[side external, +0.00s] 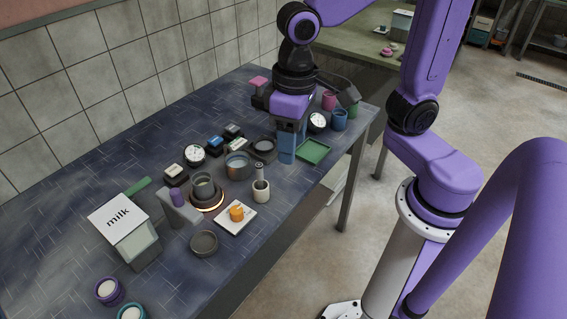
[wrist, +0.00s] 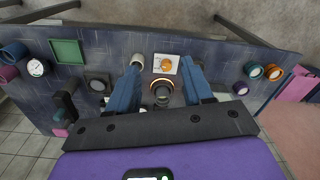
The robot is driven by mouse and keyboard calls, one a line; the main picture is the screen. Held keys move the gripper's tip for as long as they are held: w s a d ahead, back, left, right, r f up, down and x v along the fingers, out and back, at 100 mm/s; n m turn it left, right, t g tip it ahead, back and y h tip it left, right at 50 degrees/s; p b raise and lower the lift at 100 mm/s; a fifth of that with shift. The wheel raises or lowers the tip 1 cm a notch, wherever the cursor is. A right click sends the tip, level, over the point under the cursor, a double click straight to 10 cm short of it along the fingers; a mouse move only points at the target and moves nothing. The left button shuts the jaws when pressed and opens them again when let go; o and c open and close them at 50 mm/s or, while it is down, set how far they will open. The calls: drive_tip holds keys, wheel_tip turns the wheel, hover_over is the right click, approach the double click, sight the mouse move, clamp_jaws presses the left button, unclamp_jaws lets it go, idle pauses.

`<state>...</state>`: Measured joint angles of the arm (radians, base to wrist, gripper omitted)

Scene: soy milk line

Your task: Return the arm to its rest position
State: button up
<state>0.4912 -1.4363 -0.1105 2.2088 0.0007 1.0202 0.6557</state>
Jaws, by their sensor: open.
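My gripper (side external: 287,148) points down over the far half of the dark blue table (side external: 60,240), near the green tray (side external: 314,152). In the wrist view its two blue fingers (wrist: 162,90) are spread apart with nothing held between them. Past the fingertips in that view are a pot on a glowing ring (wrist: 162,84) and a white board with an orange item (wrist: 166,64). From the side, the fingers overlap and hide part of the table behind them. I cannot tell how high the fingertips are above the table.
A milk carton (side external: 128,232) stands at the near left. The pot (side external: 204,190), a grey saucepan (side external: 238,165), a cream container (side external: 261,190) and a dark round dish (side external: 204,243) crowd the middle. A dial (side external: 318,122) and blue and pink cups stand beyond my gripper. A tiled wall borders the left.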

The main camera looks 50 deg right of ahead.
drive_tip(key=s+d+f+n, duration=0.3)
drive_tip(key=s+d+n, duration=0.5)
drive_tip(key=s+n, duration=0.1)
drive_tip(key=shift+s, duration=0.4)
drive_tip(key=shift+d, duration=0.1)
idle(1.9)
